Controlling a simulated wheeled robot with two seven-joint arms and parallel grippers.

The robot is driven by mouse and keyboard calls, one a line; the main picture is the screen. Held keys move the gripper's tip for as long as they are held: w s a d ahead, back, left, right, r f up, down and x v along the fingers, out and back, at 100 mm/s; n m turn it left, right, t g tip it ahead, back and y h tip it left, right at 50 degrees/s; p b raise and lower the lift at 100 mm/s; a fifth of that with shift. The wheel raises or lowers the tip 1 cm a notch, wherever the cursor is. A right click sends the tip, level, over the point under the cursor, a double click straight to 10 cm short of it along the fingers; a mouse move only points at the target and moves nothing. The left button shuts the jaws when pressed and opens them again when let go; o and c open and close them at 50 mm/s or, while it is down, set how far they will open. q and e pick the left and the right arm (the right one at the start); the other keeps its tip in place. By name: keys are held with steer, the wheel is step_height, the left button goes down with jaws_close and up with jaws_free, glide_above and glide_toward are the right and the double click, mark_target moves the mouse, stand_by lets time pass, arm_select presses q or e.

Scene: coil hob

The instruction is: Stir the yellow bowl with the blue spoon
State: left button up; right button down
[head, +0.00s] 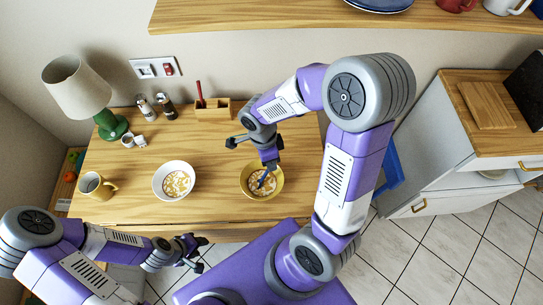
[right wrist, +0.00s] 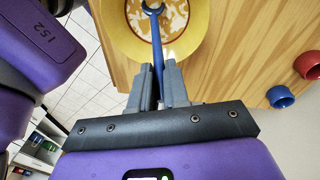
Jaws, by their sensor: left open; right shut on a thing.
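The yellow bowl (head: 245,184) stands near the table's front edge, with pale and orange-brown food in it. In the right wrist view its rim (right wrist: 118,35) is at the top. The blue spoon (head: 266,178) is in my right gripper (head: 269,162), which is above the bowl. In the right wrist view the spoon (right wrist: 156,40) runs from between the fingers (right wrist: 158,78) over the food; its lower end is over or in the food, and I cannot tell the depth. My left gripper (head: 192,247) is open and empty, in front of the table.
A white bowl (head: 158,190) with similar food stands left of the yellow bowl. A yellow mug (head: 93,185), a green lamp (head: 111,125), shakers (head: 146,107) and a wooden box (head: 214,110) are also on the table. The right wrist view shows blue (right wrist: 280,97) and red (right wrist: 307,66) items.

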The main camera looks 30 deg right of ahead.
steer(key=d, duration=0.2)
steer(key=shift+s+d, duration=0.4)
steer(key=shift+w+a, duration=0.4)
steer(key=shift+a, duration=0.4)
steer(key=shift+d, duration=0.1)
